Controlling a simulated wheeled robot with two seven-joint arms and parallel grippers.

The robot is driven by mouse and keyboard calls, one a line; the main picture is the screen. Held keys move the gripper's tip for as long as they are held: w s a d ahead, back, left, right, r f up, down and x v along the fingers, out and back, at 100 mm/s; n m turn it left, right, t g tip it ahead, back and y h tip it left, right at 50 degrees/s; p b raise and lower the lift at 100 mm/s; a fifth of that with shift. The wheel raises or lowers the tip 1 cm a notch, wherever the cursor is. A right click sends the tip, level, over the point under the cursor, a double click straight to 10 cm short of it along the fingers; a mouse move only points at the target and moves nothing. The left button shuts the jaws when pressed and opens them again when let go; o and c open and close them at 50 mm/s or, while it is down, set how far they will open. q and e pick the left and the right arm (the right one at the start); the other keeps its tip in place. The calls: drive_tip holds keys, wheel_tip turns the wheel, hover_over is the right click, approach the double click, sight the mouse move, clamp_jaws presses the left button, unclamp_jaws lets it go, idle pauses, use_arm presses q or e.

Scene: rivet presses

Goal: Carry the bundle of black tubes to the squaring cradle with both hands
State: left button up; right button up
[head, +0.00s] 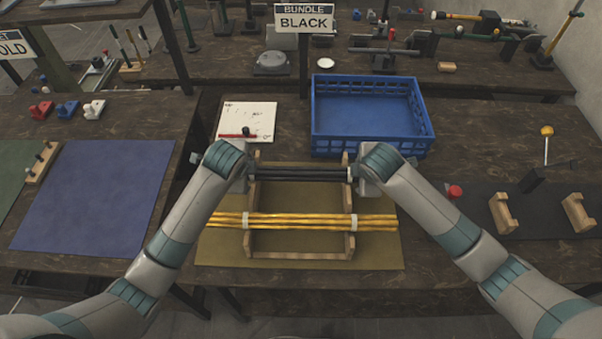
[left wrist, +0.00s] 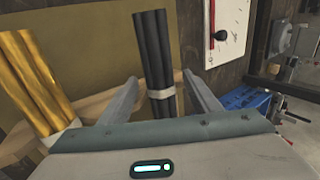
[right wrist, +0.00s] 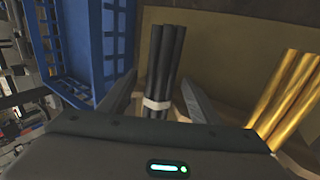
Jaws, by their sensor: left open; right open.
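The bundle of black tubes (head: 300,174) lies across the far part of a wooden rack (head: 300,254), with pale bands near its ends. My left gripper (head: 247,173) is at its left end, and my right gripper (head: 354,173) is at its right end. Both are open. In the left wrist view the black tubes (left wrist: 154,60) run between the two spread fingers, with a gap on each side. In the right wrist view the tubes (right wrist: 164,65) also lie between open fingers. Two wooden cradle blocks (head: 503,213) (head: 578,212) stand on a dark mat at the right, probably the squaring cradle.
A gold tube bundle (head: 300,221) lies on the same rack, nearer me. A blue crate (head: 372,142) stands just behind the right gripper. A red knob (head: 454,192) and a yellow-tipped stick (head: 547,133) are on the right. A sign (head: 304,18) reads BUNDLE BLACK.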

use_arm(q)
clamp_jaws()
use_arm(e)
clamp_jaws()
use_arm(q)
drive_tip(key=shift+w+r, duration=0.1)
drive_tip(key=shift+r, duration=0.05)
use_arm(e)
drive_tip(key=shift+w+r, duration=0.1)
drive_tip(key=shift+r, duration=0.1)
